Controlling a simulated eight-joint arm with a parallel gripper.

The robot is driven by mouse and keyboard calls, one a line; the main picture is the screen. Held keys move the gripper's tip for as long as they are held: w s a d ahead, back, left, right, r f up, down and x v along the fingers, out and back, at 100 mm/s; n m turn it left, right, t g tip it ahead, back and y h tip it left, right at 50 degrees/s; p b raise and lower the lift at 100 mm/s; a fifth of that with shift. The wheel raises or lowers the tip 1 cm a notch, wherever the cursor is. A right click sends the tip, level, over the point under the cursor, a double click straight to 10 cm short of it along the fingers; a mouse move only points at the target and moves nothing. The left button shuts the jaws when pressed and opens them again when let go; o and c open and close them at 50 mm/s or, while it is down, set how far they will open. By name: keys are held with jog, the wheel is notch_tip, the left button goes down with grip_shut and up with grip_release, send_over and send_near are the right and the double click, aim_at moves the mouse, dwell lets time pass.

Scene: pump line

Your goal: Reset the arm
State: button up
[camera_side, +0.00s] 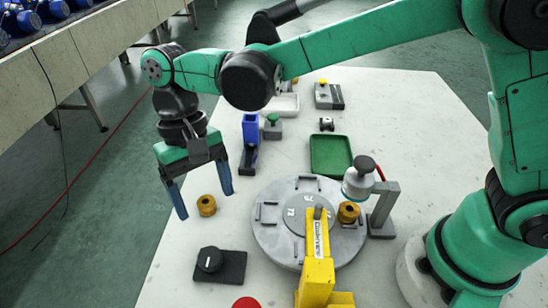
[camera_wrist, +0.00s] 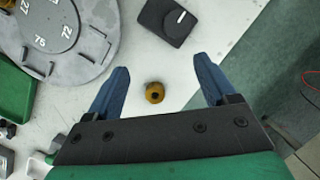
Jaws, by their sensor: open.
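My gripper (camera_side: 203,203) has two blue fingers spread apart with nothing between them. It hangs above the left part of the white table (camera_side: 412,100). A brass-coloured ring-like part (camera_side: 206,205) lies on the table near the fingers in the side view. In the wrist view the same part (camera_wrist: 155,92) shows between and below the open fingers (camera_wrist: 163,85), with a dark hole in its top. A second brass-coloured part (camera_side: 348,212) sits on the grey round plate (camera_side: 275,240), at its right side.
A yellow clamp-like unit (camera_side: 317,260) stands at the plate's front. A grey post with a white and black head (camera_side: 360,180) stands to its right. A black block with a knob (camera_side: 219,265) and a red disc (camera_side: 246,303) lie in front. A green tray (camera_side: 331,156) and a blue holder (camera_side: 250,140) lie behind.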

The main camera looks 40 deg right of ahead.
jog(key=s+d+r+t, duration=0.1)
jog(key=d+t, duration=0.4)
jog(key=d, duration=0.5)
jog(key=s+d+r+t, duration=0.2)
jog(key=d+t, duration=0.3)
jog(key=d, duration=0.6)
jog(key=shift+s+d+r+h, duration=0.2)
jog(key=shift+r+h, duration=0.2)
jog(key=shift+r, duration=0.3)
